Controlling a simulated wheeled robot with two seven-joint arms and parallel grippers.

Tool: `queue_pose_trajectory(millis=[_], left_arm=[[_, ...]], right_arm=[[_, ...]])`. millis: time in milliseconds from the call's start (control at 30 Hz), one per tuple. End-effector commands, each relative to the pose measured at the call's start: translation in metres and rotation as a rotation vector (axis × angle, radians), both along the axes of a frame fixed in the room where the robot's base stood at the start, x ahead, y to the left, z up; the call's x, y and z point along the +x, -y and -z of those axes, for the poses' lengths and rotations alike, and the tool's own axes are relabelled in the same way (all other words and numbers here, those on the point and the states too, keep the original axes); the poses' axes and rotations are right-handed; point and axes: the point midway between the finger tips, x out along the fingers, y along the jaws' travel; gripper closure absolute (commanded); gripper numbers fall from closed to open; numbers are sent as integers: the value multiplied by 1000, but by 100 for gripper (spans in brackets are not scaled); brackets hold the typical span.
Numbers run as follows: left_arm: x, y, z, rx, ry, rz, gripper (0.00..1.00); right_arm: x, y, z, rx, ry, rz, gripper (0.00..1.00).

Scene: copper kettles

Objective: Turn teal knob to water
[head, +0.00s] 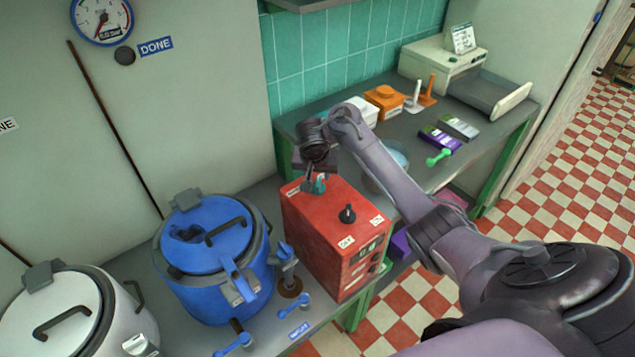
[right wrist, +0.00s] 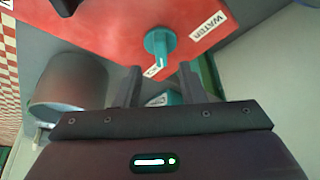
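The teal knob (right wrist: 158,42) is on the top face of the red box (head: 318,232), and also shows in the head view (head: 320,184). In the right wrist view a WATER label (right wrist: 208,25) lies to its right. A second label (right wrist: 152,70), partly hidden, lies below it. The knob's raised bar seems to point down near this second label, not at WATER. My right gripper (right wrist: 160,82) is open with empty space between its fingers. It is close to the knob, which lies just beyond the fingertips. My left gripper is out of view.
A black knob (head: 347,214) stands on the same red box. A blue kettle (head: 212,255) and a white kettle (head: 62,315) stand to the left. A grey round pot (right wrist: 68,88) is near my right gripper. The bench behind holds several small items.

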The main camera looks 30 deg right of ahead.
Motion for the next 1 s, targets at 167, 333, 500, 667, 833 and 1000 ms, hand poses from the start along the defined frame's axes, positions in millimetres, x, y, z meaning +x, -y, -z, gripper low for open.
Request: queue_pose_trajectory(millis=[167,333,500,667,833,1000], left_arm=[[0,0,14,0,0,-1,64],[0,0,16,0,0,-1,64],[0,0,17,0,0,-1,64],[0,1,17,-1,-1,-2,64],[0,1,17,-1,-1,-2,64],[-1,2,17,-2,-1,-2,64]], right_arm=[[8,8,30,-3,-1,1,64],[14,11,43,-1,1,-1,64],[15,12,47,0,1,0,64],[15,12,47,0,1,-1,64],[15,12,47,0,1,-1,86],[15,12,47,0,1,-1,100]])
